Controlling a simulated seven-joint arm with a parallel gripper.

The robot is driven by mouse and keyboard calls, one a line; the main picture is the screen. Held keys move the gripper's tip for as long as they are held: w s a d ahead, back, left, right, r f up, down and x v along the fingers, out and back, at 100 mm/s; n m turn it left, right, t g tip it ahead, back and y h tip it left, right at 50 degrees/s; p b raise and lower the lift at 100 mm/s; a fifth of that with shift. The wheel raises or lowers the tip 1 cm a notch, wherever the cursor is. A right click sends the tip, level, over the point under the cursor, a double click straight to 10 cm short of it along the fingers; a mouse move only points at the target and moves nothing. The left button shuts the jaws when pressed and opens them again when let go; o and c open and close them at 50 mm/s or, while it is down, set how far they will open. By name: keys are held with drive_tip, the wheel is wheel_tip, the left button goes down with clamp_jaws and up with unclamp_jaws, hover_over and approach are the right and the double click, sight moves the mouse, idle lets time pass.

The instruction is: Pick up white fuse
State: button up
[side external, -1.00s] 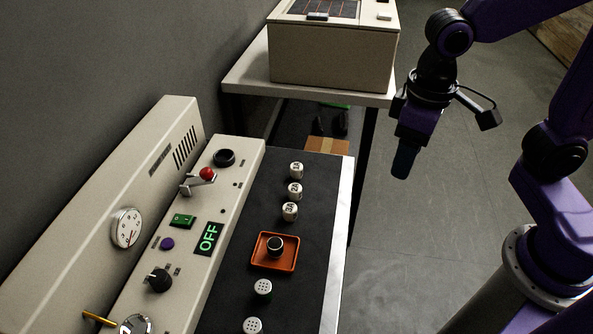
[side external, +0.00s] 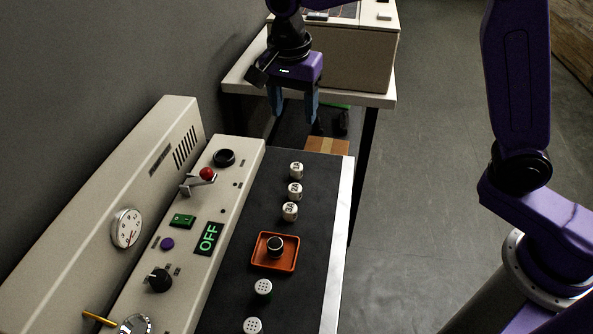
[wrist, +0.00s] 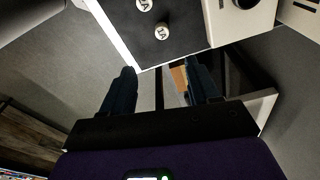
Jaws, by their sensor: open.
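Several small white cylinders with dark labels on top, which look like the white fuses, stand in a row on the black mat; the farthest white fuse (side external: 297,170), the middle one (side external: 294,190) and the nearest one (side external: 289,211) are upright. In the wrist view, one white fuse (wrist: 162,32) and part of another (wrist: 145,5) show at the top. My gripper (side external: 294,118) is open and empty, pointing down, above and beyond the mat's far end. Its fingers also show in the wrist view (wrist: 160,85), with no fuse between them.
An orange tray (side external: 260,262) holds a black-topped knob-like part. Two white perforated cylinders (side external: 263,289) stand nearer. The beige control panel (side external: 222,165), with a red-knobbed lever (side external: 207,174), borders the mat's left. A beige box (side external: 350,62) stands on a table behind.

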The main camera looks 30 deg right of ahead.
hover_over(296, 166)
drive_tip(key=s, duration=0.1)
drive_tip(key=f, duration=1)
drive_tip(key=shift+a+f, duration=0.15)
drive_tip(key=shift+a, duration=0.15)
drive_tip(key=shift+w+d+f, duration=0.1)
drive_tip(key=shift+w+f, duration=0.05)
drive_tip(key=shift+f, duration=0.95)
drive_tip(key=shift+w+d+f, duration=0.1)
drive_tip(key=shift+w+f, duration=0.05)
drive_tip(key=shift+f, duration=0.9)
drive_tip(key=shift+w+d+f, duration=0.1)
drive_tip(key=shift+w+f, duration=0.05)
drive_tip(key=shift+f, duration=0.95)
clamp_jaws()
